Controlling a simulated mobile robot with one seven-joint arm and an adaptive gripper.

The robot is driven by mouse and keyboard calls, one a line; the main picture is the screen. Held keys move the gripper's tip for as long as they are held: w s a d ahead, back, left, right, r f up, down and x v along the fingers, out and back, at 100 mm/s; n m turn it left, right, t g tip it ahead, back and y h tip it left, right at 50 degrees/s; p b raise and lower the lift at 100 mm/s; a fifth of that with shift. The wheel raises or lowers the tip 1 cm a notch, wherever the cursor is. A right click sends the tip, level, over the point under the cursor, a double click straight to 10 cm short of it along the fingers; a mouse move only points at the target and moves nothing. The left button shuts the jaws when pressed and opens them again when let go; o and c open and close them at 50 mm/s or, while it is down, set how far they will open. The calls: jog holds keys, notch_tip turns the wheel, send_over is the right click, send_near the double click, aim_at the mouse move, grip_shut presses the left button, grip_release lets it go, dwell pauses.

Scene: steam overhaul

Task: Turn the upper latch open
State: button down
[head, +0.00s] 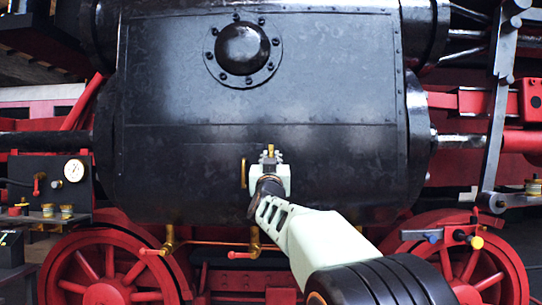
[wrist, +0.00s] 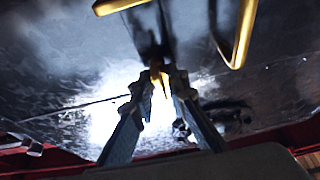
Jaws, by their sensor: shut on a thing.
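The upper latch shows as a small brass piece (head: 270,149) on the lower front of the black cylinder casing (head: 330,150). In the wrist view the brass latch (wrist: 160,78) stands between my fingertips, and its lower end points down between the fingers. My gripper (head: 270,158) reaches it from the front and is shut on it; the fingers also show in the wrist view (wrist: 164,85). Most of the latch is hidden by the fingers and wrist. How far it is turned cannot be told.
A brass handle (head: 243,173) stands just left of my gripper; brass bars (wrist: 243,35) lie close above the fingers in the wrist view. Red wheels (head: 105,270) and brass drain cocks (head: 168,241) are below. A gauge panel (head: 62,180) is at left.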

dwell(0.5)
jog(key=c, duration=2.1)
grip_release()
